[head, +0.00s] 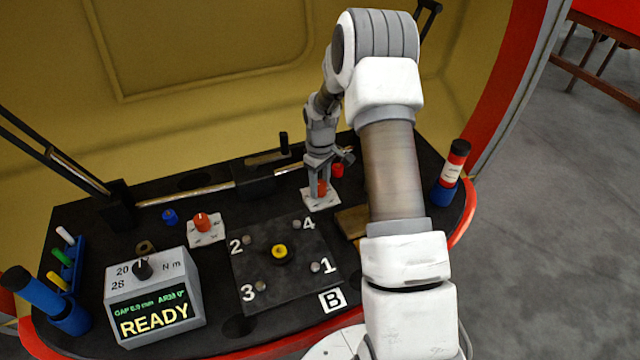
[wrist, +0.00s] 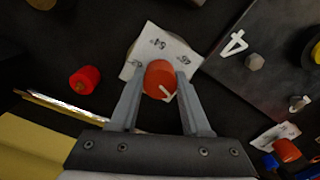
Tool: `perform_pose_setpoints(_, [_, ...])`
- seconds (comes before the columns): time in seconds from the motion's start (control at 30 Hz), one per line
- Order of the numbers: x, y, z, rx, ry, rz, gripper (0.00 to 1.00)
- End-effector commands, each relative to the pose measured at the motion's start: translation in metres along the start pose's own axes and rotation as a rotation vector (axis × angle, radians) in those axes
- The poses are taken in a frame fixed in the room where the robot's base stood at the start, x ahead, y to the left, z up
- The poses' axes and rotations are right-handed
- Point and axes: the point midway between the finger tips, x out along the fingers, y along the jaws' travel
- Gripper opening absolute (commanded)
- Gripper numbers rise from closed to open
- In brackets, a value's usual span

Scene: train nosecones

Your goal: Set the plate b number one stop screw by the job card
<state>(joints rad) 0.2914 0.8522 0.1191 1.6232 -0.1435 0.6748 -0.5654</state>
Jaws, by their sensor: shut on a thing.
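Plate B (head: 262,290) lies on the dark bench top. It has a yellow-topped centre and bolts numbered 1 to 4 at its corners. The number one screw (head: 315,267) is at its right corner, by the B label. My gripper (head: 321,182) is beyond the plate, shut on an orange-red knob. In the wrist view the knob (wrist: 160,76) sits between the fingers on a white card (wrist: 140,55) with printed degree marks. A grey box (head: 155,300) shows READY in green-yellow, with small gap and arm figures above and a black dial marked in N m. I see no clear job card.
A second red knob (head: 202,222) on a white card and a blue knob (head: 170,216) stand left of the plate. A small red cap (wrist: 84,80) lies near my gripper.

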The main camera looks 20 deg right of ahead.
Motion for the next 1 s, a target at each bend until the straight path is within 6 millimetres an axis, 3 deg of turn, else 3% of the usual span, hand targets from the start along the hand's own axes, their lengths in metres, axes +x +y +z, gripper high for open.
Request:
perform_pose_setpoints(0.37, [0.000,0.000,0.000,-0.003,0.000,0.000,0.00])
perform_pose_setpoints(0.4, [0.000,0.000,0.000,-0.003,0.000,0.000,0.52])
perform_pose_setpoints(0.53, [0.000,0.000,0.000,-0.003,0.000,0.000,0.76])
perform_pose_setpoints(0.87, [-0.002,0.000,0.000,-0.003,0.000,0.001,0.77])
perform_pose_setpoints(1.0, [-0.017,0.001,-0.001,-0.003,0.003,0.002,0.77])
